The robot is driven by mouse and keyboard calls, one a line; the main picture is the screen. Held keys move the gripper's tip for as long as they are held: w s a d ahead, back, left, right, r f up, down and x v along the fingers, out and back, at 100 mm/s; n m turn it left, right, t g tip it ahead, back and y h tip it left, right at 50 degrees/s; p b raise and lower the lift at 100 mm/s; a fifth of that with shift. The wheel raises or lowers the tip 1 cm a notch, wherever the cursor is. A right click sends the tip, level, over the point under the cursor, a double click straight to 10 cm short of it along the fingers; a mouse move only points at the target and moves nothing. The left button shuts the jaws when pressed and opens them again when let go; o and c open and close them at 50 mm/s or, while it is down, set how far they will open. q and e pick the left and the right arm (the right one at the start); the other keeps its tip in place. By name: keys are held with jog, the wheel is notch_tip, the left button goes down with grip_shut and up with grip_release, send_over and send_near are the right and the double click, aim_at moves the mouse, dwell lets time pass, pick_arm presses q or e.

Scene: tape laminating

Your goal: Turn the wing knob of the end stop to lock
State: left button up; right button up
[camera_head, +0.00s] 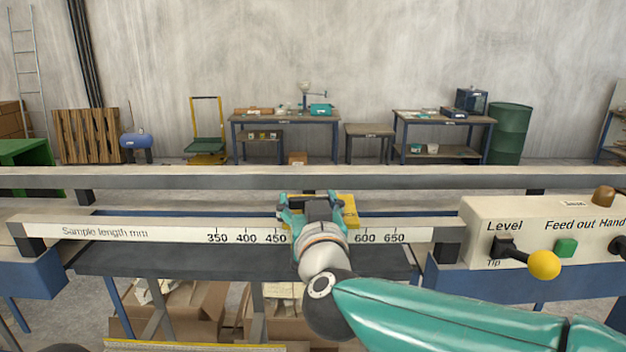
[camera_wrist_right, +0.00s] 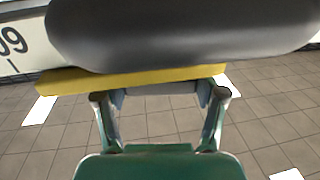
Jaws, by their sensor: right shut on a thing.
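The end stop is a yellow block (camera_head: 349,211) on the white rail with the length scale (camera_head: 140,233), between the 450 and 600 marks. My right gripper (camera_head: 311,199) is at the end stop and partly covers it. It is shut on a grey part between its fingertips, which I take for the wing knob (camera_wrist_right: 160,89). In the right wrist view the yellow end stop (camera_wrist_right: 80,82) runs across just beyond the fingertips (camera_wrist_right: 160,95). The knob's angle cannot be made out. A large dark rounded shape fills the top of that view. My left gripper is not in view.
A control box (camera_head: 480,220) with a yellow ball lever (camera_head: 543,264) and a green button (camera_head: 566,247) stands at the right. A long grey rail (camera_head: 150,181) runs behind the scale. Cardboard boxes (camera_head: 190,309) lie below. Workbenches stand far back.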

jog(key=shift+a+r+m+h+p, duration=0.1)
jog(key=shift+r+m+h+p, duration=0.1)
jog(key=shift+m+h+p, duration=0.65)
jog(key=shift+f+h, duration=0.2)
jog(key=shift+h, duration=0.45)
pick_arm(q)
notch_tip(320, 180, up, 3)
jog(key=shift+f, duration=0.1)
pick_arm(e)
jog(key=o, duration=1.2)
jog(key=shift+c, duration=0.2)
